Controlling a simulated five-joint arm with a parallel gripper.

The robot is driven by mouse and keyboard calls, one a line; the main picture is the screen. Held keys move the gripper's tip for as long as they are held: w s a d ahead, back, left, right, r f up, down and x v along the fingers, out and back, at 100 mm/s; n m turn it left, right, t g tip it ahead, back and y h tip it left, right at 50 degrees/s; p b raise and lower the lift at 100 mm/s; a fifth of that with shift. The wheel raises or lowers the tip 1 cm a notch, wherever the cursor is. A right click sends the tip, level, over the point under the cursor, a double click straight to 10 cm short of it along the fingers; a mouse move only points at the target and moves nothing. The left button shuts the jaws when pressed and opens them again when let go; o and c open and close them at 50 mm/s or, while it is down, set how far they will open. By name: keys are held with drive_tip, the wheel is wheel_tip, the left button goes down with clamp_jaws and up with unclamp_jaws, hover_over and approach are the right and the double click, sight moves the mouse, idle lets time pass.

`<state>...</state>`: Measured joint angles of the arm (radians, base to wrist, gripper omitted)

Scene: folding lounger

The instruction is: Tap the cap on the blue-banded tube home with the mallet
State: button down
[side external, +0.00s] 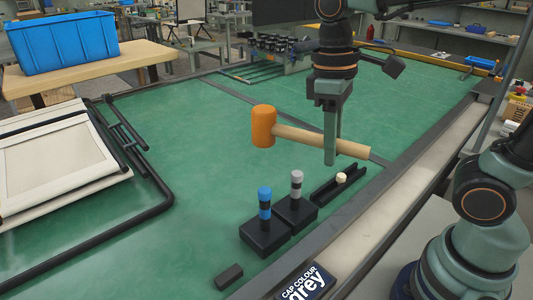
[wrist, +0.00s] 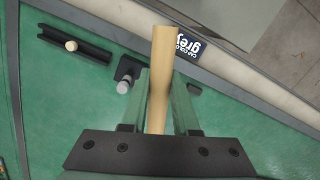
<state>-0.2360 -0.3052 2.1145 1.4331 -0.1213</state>
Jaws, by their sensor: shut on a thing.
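My gripper (side external: 331,150) is shut on the handle of a mallet with an orange head (side external: 264,126) and a pale wooden handle (side external: 355,149). The mallet is held in the air, roughly level, head to the left. The wrist view shows the handle (wrist: 161,70) between my fingers; the head is out of view. The blue-banded tube (side external: 265,204) stands upright in a black block, with a blue piece on top. It is below the mallet and apart from it. I cannot make it out in the wrist view. How deep its cap sits is too small to tell.
A grey-topped tube (side external: 296,184) stands in a block beside it. A dark trough (side external: 325,191) holds a cream piece (side external: 341,178). A small dark block (side external: 228,277) and a sign reading "CAP COLOUR grey" (side external: 306,284) are near. The folded lounger (side external: 60,165) lies left. Green table is clear between.

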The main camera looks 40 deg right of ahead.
drive_tip(key=shift+s+a+r+n, duration=0.2)
drive_tip(key=shift+s+r+n, duration=0.15)
drive_tip(key=shift+s, duration=0.1)
drive_tip(key=shift+f, duration=0.15)
drive_tip(key=shift+f, duration=2.4)
wheel_tip(320, 180, down, 9)
wheel_tip(320, 180, up, 9)
